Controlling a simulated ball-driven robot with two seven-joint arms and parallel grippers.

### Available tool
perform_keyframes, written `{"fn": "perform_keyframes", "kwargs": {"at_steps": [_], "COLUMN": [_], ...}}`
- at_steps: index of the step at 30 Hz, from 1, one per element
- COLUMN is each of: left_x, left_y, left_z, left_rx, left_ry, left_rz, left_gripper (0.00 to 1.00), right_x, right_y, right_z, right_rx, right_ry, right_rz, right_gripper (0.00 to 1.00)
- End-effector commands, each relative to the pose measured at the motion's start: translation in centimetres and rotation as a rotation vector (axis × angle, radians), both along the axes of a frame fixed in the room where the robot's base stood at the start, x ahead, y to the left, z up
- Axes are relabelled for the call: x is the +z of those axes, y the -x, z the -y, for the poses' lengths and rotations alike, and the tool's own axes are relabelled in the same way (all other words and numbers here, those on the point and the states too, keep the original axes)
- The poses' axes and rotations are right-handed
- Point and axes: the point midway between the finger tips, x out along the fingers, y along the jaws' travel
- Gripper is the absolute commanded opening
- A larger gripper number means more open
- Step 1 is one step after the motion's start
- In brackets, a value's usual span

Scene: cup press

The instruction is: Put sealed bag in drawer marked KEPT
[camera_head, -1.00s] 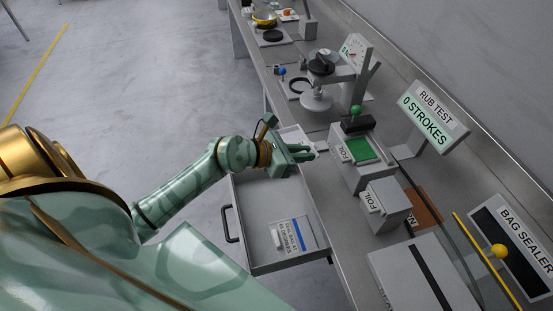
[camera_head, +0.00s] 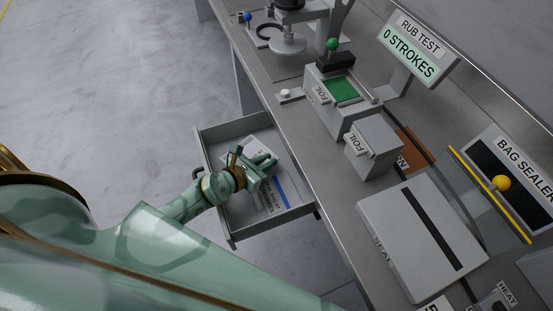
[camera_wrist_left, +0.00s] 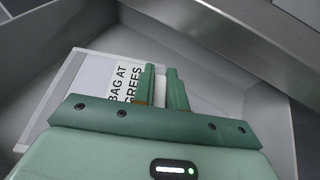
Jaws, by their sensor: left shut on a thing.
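My left gripper (camera_head: 268,167) is down inside the open grey drawer (camera_head: 223,229). The wrist view shows the two green fingers (camera_wrist_left: 160,88) close together, shut on a small white thing (camera_wrist_left: 161,92), mostly hidden between them. Under the gripper lies a flat pale sheet or bag with print and a blue stripe (camera_head: 283,190). No KEPT mark is readable. My right gripper is not in view.
The bench (camera_head: 316,170) runs along the drawer's right side. It carries a green-topped foil unit (camera_head: 342,90), a grey foil box (camera_head: 373,139), a bag sealer (camera_head: 428,237) with a yellow knob and a rub-test sign (camera_head: 412,45). Open floor (camera_head: 110,100) lies to the left.

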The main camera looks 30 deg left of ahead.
Motion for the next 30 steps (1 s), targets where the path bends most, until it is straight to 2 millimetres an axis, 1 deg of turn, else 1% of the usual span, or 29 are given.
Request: {"fn": "perform_keyframes", "kwargs": {"at_steps": [3, 6, 7, 9, 17, 30], "left_x": [0.4, 0.1, -0.8, -1.3, -1.0, -2.3], "left_y": [-2.3, -3.8, -3.5, -3.5, -3.5, -3.5], "left_z": [0.8, 1.3, 1.2, 1.1, 1.1, 1.1], "left_rx": [0.002, 0.001, -0.001, -0.001, 0.0, 0.0], "left_ry": [0.004, 0.003, 0.001, 0.001, 0.001, 0.001], "left_rz": [0.005, 0.003, -0.001, -0.001, 0.002, 0.001], "left_gripper": [0.0, 0.0, 0.0, 0.0, 0.0, 0.0], "right_x": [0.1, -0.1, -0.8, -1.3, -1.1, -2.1], "right_y": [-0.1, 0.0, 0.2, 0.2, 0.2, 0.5], "right_z": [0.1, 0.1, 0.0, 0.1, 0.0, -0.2], "right_rx": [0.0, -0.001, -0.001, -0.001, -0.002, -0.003], "right_ry": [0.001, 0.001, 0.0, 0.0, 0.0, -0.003], "right_rz": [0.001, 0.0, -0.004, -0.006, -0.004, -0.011], "right_gripper": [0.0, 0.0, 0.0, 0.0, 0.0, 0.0]}}
